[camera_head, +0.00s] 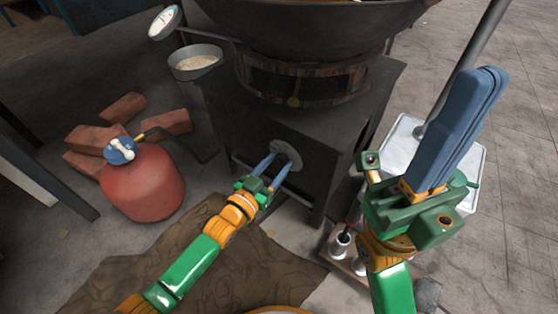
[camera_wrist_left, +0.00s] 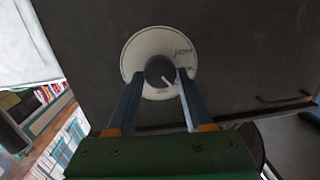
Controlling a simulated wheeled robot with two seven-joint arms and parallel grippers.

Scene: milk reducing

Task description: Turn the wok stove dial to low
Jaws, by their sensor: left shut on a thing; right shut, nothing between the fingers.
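The stove dial is a dark round knob (camera_wrist_left: 160,71) with a white pointer line, on a pale round plate (camera_wrist_left: 135,50) with small dark lettering. In the left wrist view the pointer slants to the lower right; part of the lettering is hidden by a finger. In the head view the dial plate (camera_head: 287,149) is on the front of the dark metal stove (camera_head: 225,115). My left gripper (camera_head: 277,160) has its two blue fingers on either side of the knob, shut on it. My right gripper (camera_head: 488,80) is shut and empty, raised right of the stove.
A large wok (camera_head: 310,25) sits on the stove's ring. A red gas tank (camera_head: 143,185) and several bricks (camera_head: 122,107) lie to the left, with a small pan (camera_head: 195,62) behind. A white-topped stand (camera_head: 400,140) is at the right. Brown cloth (camera_head: 130,255) covers the floor in front.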

